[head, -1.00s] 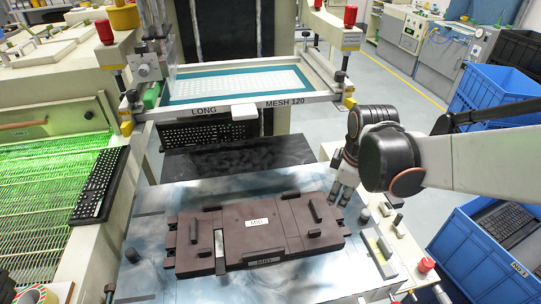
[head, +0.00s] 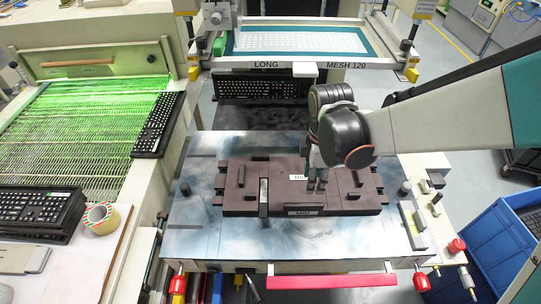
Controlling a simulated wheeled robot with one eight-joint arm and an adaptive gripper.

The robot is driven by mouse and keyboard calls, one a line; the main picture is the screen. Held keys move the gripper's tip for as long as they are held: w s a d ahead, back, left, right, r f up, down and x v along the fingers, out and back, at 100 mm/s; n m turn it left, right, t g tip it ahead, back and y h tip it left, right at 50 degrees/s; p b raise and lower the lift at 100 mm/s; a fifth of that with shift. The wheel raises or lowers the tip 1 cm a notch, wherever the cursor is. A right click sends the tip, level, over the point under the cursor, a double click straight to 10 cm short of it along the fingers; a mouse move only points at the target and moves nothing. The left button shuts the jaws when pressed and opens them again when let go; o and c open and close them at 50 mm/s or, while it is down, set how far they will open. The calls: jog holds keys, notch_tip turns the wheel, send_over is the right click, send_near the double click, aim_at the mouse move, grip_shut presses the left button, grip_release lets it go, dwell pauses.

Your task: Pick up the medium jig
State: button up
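The finger gap is too small to judge.
The screen frame (head: 300,68) labelled LONG MESH 120 stands behind the table (head: 190,240), with a black keyboard (head: 262,88) below it. Dark posts (head: 405,188) and grey blocks (head: 412,222) stand right of the jig. A green-lit conveyor (head: 90,130) is at left, blue crates (head: 490,245) at right.

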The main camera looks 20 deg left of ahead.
jog(key=b, duration=0.4)
send_over(305, 204)
jog(key=f, duration=0.5)
jog(key=shift+s+d+f, duration=0.1)
jog(key=shift+s+f, duration=0.1)
jog(key=shift+s, duration=0.2)
jog(key=f+b, duration=0.2)
jog(key=f, duration=0.1)
jog(key=f+b, duration=0.1)
jog(key=f, duration=0.1)
jog(key=shift+w+a+f, duration=0.15)
jog(key=shift+w+a, duration=0.05)
jog(key=shift+w, duration=0.05)
grip_shut()
